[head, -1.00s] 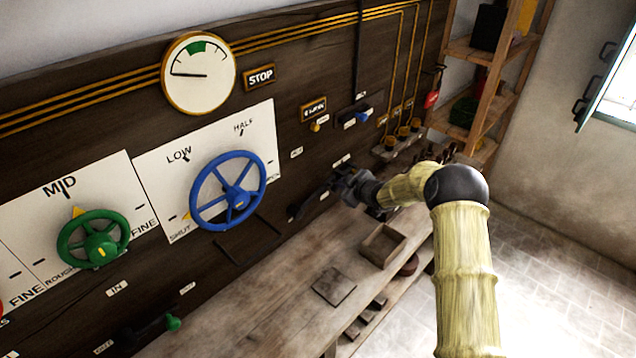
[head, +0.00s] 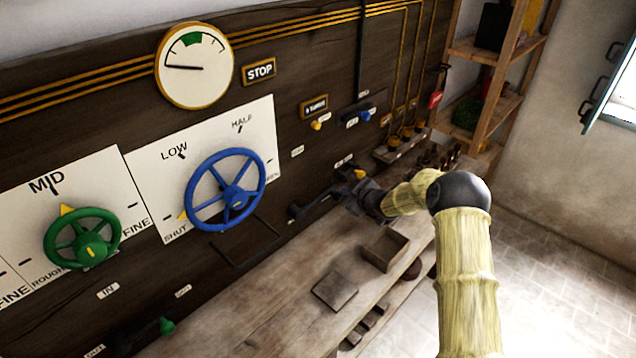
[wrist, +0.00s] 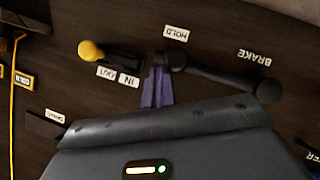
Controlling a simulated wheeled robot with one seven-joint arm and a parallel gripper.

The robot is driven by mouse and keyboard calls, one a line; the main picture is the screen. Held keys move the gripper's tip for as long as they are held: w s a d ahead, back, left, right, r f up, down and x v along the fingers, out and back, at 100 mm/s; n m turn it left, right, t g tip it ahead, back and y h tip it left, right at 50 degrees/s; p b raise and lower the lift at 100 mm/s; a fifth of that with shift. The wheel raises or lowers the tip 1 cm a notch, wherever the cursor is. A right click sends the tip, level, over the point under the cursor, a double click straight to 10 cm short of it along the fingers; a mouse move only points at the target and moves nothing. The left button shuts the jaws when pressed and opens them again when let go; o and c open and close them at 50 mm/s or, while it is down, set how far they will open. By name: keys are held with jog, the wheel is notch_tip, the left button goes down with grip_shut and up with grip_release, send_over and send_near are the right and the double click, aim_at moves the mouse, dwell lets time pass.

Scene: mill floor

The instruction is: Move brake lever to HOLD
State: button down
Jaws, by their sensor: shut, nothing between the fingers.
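The brake lever is a black bar in the wrist view (wrist: 222,76). One round end lies near the BRAKE plate (wrist: 254,57); its knobbed end is right beside the HOLD plate (wrist: 176,33). In the head view the dark lever (head: 313,206) runs along the board's lower edge, its far end covered by my gripper (head: 352,198). In the wrist view my gripper (wrist: 158,88) shows purple fingers, shut and empty, just left of the knobbed end. I cannot tell whether they touch it.
A yellow-knobbed lever (wrist: 92,51) with IN and OUT plates is close by my fingers. A blue handwheel (head: 226,190) and a green handwheel (head: 82,238) are to the left. A bench (head: 255,305) with an open wooden box (head: 384,250) lies below.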

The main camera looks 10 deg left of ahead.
jog(key=shift+f, duration=0.15)
jog(key=s+d+r+m+h, duration=0.4)
jog(key=s+d+r, duration=0.75)
jog(key=d, duration=0.25)
jog(key=s+d+m+g+h, duration=0.2)
jog(key=s+d+m+g, duration=0.1)
jog(key=s, duration=1.2)
jog(key=s+d+r+m+g+h, duration=0.1)
jog(key=s+d+m+g, duration=0.3)
jog(key=s, duration=1.1)
jog(key=m+h, duration=0.1)
jog(key=m, duration=0.2)
jog(key=shift+s+d+m, duration=0.3)
jog(key=shift+d, duration=0.1)
jog(key=shift+w+r, duration=0.1)
